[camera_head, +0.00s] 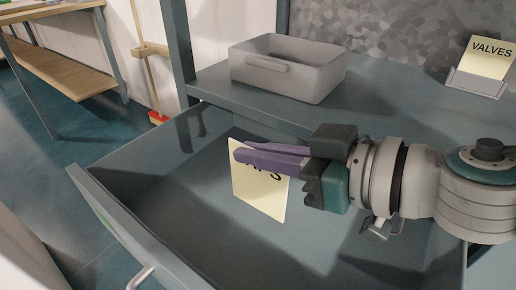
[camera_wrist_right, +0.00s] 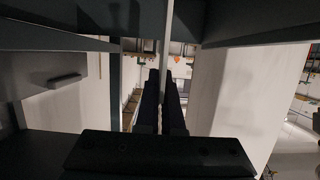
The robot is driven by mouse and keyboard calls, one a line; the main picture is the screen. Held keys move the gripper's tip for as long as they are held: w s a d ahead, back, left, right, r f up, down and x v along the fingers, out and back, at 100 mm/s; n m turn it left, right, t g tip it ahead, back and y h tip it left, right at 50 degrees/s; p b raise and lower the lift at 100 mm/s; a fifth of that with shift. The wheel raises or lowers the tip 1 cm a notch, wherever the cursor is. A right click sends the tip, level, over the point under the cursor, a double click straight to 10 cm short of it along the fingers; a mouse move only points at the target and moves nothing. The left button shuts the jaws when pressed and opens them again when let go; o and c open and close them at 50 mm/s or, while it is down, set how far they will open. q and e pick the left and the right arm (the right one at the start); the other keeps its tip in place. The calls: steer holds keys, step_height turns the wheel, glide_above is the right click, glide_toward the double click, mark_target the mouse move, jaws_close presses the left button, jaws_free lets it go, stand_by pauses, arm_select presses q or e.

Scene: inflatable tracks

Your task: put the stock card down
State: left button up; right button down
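The stock card (camera_head: 262,205) is a pale yellow card with dark letters, partly covered by my fingers. It hangs upright, slightly tilted, over the open drawer. My right gripper (camera_head: 240,153) reaches in from the right, its purple fingers closed across the card's upper part. In the right wrist view the fingers (camera_wrist_right: 162,80) are close together, with a thin pale strip between them that looks like the card edge-on. I cannot tell whether the card's lower edge touches the drawer floor. My left gripper is not in view.
The open grey drawer (camera_head: 125,172) lies below the card and looks otherwise empty. Above and behind it, a worktop (camera_head: 375,110) holds a grey bin (camera_head: 315,82) and a holder with a "VALVES" card (camera_head: 488,57). A wooden shelf unit (camera_head: 60,68) stands at the far left.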

mark_target(285, 209)
steer(key=shift+f+b, duration=2.85)
steer(key=shift+f, duration=1.7)
steer(key=c, duration=1.1)
jaws_free()
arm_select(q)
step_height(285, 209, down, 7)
arm_select(e)
steer(key=shift+o, duration=0.2)
steer(key=shift+r, duration=0.1)
steer(key=shift+r+p, duration=0.25)
steer(key=shift+p, duration=0.05)
steer(key=p+v, duration=0.1)
steer(key=v, duration=0.5)
steer(key=shift+s+d+p, duration=0.2)
steer(key=shift+d+p, duration=0.1)
steer(key=shift+p, duration=0.05)
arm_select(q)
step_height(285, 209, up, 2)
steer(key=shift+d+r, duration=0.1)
arm_select(e)
steer(key=shift+s+d+r, duration=0.1)
steer(key=shift+s+d, duration=0.1)
steer(key=shift+d, duration=0.1)
